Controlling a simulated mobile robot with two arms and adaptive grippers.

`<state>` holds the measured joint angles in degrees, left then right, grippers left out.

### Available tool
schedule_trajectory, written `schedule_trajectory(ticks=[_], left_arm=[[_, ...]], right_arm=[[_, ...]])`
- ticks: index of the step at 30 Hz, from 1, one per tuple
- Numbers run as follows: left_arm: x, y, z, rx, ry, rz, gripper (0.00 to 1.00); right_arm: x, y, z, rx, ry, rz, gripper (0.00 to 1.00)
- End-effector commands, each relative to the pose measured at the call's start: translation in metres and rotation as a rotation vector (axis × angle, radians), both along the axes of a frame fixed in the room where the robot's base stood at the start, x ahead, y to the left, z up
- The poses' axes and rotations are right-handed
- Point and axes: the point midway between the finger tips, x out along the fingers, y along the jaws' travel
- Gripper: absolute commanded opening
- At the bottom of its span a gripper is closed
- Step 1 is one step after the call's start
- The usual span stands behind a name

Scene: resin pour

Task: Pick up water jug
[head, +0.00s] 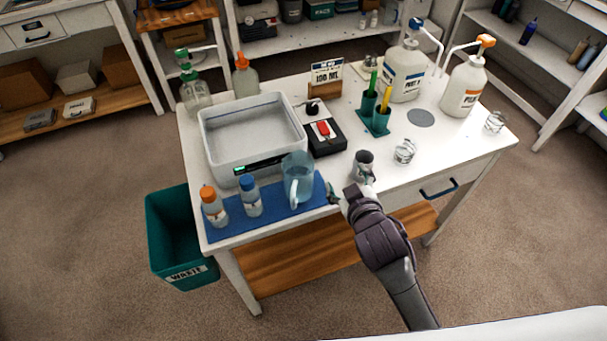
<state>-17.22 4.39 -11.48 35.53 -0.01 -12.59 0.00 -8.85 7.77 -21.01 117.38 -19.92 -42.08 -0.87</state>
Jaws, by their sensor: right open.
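The water jug (300,170), a translucent blue pitcher with a pale handle towards me, stands upright on the right part of the blue mat (275,218). My right gripper (350,186) is over the table's front edge, to the right of the jug and apart from it. I see nothing between the fingers. My left gripper is not in view.
An orange-capped bottle (214,206) and a blue-capped bottle (250,197) stand left of the jug. A white tub (205,125) is behind it, and a black box with a red switch (324,134) behind right. A waste bin (168,235) stands left of the table.

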Motion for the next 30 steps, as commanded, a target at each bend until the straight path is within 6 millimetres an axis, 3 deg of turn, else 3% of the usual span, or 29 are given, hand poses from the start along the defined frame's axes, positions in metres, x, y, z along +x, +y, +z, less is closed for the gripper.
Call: schedule_trajectory(ticks=[1, 4, 8, 9, 12, 14, 17, 19, 22, 24, 25, 27, 30], left_arm=[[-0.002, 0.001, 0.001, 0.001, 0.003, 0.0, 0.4], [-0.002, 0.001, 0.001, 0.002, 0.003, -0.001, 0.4], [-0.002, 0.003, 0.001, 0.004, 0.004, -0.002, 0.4], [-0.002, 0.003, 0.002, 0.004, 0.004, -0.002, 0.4], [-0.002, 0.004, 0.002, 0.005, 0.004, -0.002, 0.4], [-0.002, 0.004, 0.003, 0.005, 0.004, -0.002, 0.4], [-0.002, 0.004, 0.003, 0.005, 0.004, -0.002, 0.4], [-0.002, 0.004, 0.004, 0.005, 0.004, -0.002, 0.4], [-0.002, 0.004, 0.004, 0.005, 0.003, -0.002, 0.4], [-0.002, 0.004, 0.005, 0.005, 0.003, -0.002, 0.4], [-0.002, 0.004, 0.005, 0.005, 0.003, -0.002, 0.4], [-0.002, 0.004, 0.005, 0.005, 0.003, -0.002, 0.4], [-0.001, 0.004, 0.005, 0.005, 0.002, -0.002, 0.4]], right_arm=[[0.011, 0.01, 0.033, -0.012, -0.095, 0.03, 0.76], [0.037, 0.045, 0.088, -0.07, -0.325, 0.136, 0.76], [0.047, 0.107, 0.178, -0.173, -0.691, 0.324, 0.76], [0.042, 0.131, 0.207, -0.216, -0.822, 0.4, 0.76], [0.01, 0.196, 0.265, -0.351, -1.164, 0.633, 0.76], [-0.02, 0.233, 0.284, -0.446, -1.358, 0.793, 0.76], [-0.07, 0.28, 0.284, -0.63, -1.641, 1.093, 0.76], [-0.099, 0.3, 0.263, -0.778, -1.798, 1.33, 0.76], [-0.119, 0.303, 0.215, -1.027, -1.934, 1.711, 0.76], [-0.115, 0.287, 0.179, -1.221, -1.948, 2.002, 0.76], [-0.109, 0.276, 0.166, 1.295, 1.912, -2.112, 0.76], [-0.089, 0.245, 0.142, 1.293, 1.575, -2.083, 0.76], [-0.055, 0.196, 0.129, 1.283, 1.176, -2.05, 0.76]])
